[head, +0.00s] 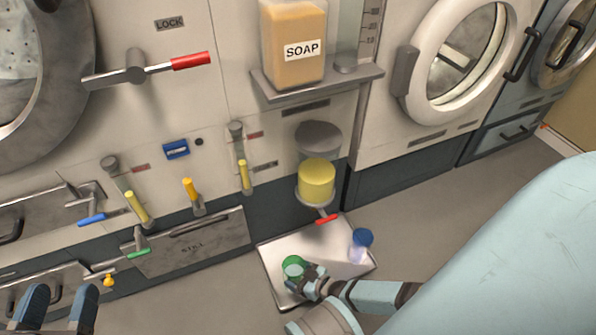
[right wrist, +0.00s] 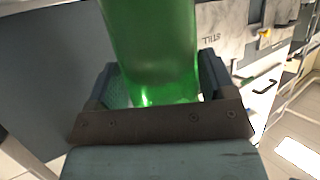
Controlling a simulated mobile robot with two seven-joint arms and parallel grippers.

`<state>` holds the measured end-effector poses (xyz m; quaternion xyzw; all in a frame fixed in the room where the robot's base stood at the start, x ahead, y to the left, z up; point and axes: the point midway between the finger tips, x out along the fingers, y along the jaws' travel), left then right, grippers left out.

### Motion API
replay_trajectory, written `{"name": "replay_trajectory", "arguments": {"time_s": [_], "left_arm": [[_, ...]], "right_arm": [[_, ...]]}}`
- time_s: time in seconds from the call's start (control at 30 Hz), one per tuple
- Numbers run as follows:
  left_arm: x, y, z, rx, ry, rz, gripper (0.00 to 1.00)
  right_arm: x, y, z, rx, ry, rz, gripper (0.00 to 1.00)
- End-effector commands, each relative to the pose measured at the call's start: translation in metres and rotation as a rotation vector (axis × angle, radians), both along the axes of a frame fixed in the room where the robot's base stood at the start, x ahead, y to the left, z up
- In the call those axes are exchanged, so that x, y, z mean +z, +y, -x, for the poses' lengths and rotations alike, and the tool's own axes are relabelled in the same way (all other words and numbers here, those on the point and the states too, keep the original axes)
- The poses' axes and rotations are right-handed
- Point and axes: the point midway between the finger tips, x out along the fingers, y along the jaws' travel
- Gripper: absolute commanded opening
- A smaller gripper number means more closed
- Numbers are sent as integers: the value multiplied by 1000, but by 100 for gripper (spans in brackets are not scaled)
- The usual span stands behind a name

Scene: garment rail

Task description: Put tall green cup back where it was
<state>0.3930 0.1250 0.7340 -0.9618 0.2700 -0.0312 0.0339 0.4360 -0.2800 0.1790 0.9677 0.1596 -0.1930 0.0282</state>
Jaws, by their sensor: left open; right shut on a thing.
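The tall green cup (head: 292,266) is at the left part of the pale tray (head: 322,254) in the head view. My right gripper (head: 303,277) is shut on it. In the right wrist view the green cup (right wrist: 152,50) stands between the two fingers of my right gripper (right wrist: 160,80), and its upper part runs out of the picture. I cannot tell whether the cup touches the tray or is held above it. My left gripper (head: 59,308) is open and empty at the bottom left of the head view, away from the cup.
A clear bottle with a blue cap (head: 361,238) stands on the tray's right side. A yellow cylinder (head: 317,180) with a red handle (head: 326,218) sits above the tray's back. Several yellow and orange levers, a soap container (head: 293,45) and a red-tipped handle (head: 190,61) are on the machine front.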

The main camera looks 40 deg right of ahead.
Motion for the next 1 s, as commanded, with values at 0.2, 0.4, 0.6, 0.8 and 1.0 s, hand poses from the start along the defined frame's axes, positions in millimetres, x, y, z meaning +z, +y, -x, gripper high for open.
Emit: {"name": "replay_trajectory", "arguments": {"time_s": [0.2,0.4,0.6,0.8,1.0], "left_arm": [[3,5,-8,4,-106,-58,57],[3,5,-6,3,-102,-59,57],[2,5,-5,4,-96,-55,57],[3,4,-6,5,-95,-48,57],[11,3,-6,4,-91,-41,57]], "right_arm": [[-25,1,-1,0,-2,-2,40],[-24,1,-1,0,-2,-2,40],[-27,0,0,0,0,0,97],[-27,0,0,0,0,0,100],[-18,-3,9,0,3,0,100]]}}
